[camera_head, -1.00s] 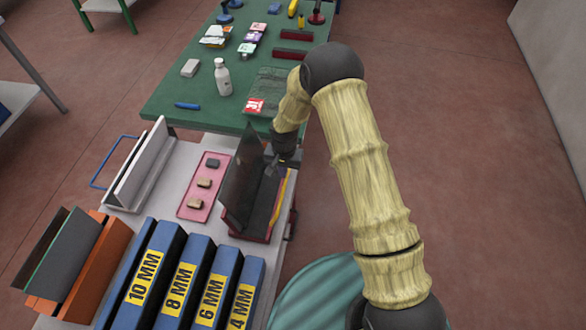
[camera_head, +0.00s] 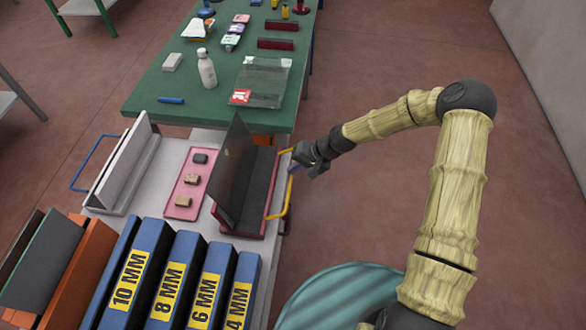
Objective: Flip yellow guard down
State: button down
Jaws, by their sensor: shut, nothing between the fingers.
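The yellow guard (camera_head: 289,196) is a thin U-shaped bar on the right side of a dark red, black-topped holder (camera_head: 258,190). In the head view it juts out to the right, past the holder's edge. A dark upright sheet (camera_head: 232,168) leans on the left of the same holder. My gripper (camera_head: 294,169) is shut and empty, at the outer side of the guard near its far end. It overlaps the bar in the picture; I cannot tell whether they touch.
A green table (camera_head: 190,108) with a white bottle (camera_head: 206,69) and a clear sheet (camera_head: 262,80) stands behind. A pink tray (camera_head: 178,208) and blue labelled boxes (camera_head: 140,270) lie to the left. The floor (camera_head: 400,230) to the right is open.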

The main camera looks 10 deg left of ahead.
jog(key=d+f+y+b, duration=0.4)
jog(key=f+y+b, duration=0.2)
jog(key=b, duration=0.4)
jog(key=shift+w+f+b, duration=0.15)
jog(key=shift+f+b, duration=0.25)
jog(key=shift+f, duration=0.05)
jog(key=shift+d, duration=0.1)
